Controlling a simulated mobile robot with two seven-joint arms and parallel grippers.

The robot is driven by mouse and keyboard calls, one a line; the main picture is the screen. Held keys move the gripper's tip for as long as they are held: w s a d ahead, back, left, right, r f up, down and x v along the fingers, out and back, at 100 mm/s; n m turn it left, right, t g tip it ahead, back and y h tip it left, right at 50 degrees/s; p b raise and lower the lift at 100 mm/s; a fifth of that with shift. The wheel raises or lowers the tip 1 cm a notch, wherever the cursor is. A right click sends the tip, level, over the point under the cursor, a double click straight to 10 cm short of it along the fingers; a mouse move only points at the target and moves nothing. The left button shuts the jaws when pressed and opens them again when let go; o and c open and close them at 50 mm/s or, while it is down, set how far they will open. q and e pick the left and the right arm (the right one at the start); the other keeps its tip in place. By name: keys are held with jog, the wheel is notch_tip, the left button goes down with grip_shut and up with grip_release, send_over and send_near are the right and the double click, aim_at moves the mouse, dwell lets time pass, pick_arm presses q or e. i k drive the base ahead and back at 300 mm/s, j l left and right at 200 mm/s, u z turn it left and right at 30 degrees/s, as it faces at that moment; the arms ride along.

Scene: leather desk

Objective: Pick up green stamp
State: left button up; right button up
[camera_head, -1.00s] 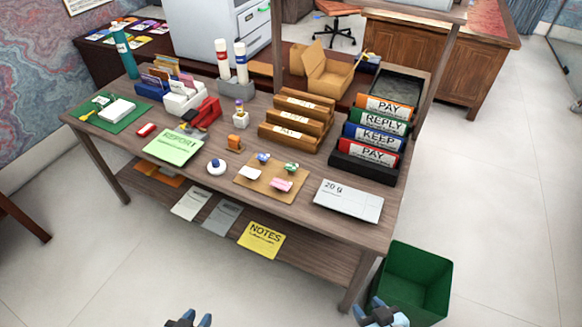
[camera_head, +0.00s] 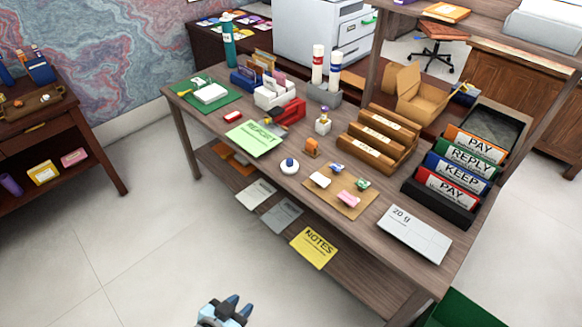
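The green stamp (camera_head: 363,184) is small and sits at the right back of a tan mat (camera_head: 333,201) on the wooden desk. A blue stamp (camera_head: 336,168), a white one (camera_head: 320,180) and a pink one (camera_head: 348,199) are on the same mat. My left gripper (camera_head: 239,306) is at the bottom edge of the head view, in front of the desk and well away from the stamps. Its two fingertips look apart with nothing between them. My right gripper is not in view.
Near the mat are a white round object (camera_head: 289,166), a small orange object (camera_head: 312,147) and a white calendar-like board (camera_head: 414,233). Wooden trays (camera_head: 377,140) and labelled binders (camera_head: 455,180) stand behind. A green bin (camera_head: 465,310) is at the bottom right. Floor in front is clear.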

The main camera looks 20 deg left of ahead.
aim_at(362, 184)
jog(key=i+j+u, duration=0.15)
jog(key=i, duration=1.05)
